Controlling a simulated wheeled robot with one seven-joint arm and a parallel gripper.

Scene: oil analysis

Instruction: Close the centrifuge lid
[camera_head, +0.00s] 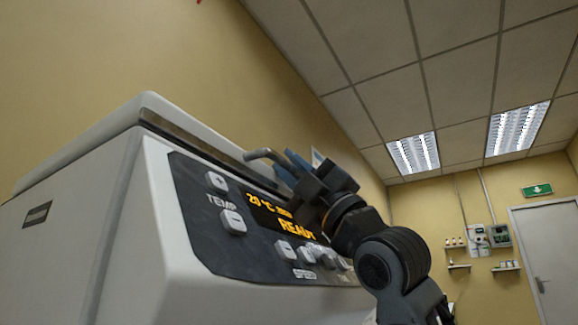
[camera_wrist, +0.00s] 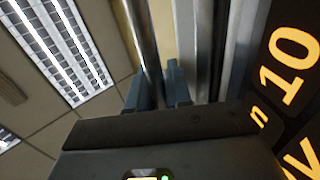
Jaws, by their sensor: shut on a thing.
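The centrifuge (camera_head: 75,235) is a large white and grey box at the left of the head view. Its white lid (camera_head: 95,138) lies low over the body, with a dark strip along the front edge below it. I cannot tell whether it is fully seated. A grey metal handle bar (camera_head: 262,154) sticks out at the front. My gripper (camera_head: 290,164), with blue fingers, is at this bar above the panel. In the wrist view the fingers (camera_wrist: 156,88) are shut around the bar (camera_wrist: 142,40). The contact is partly hidden in the head view.
The dark control panel (camera_head: 190,185) shows "READY" and a temperature, with buttons close below my gripper. A yellow wall stands behind. A door (camera_head: 543,260) and small wall shelves (camera_head: 458,266) are far off at the right. The space right of the centrifuge looks open.

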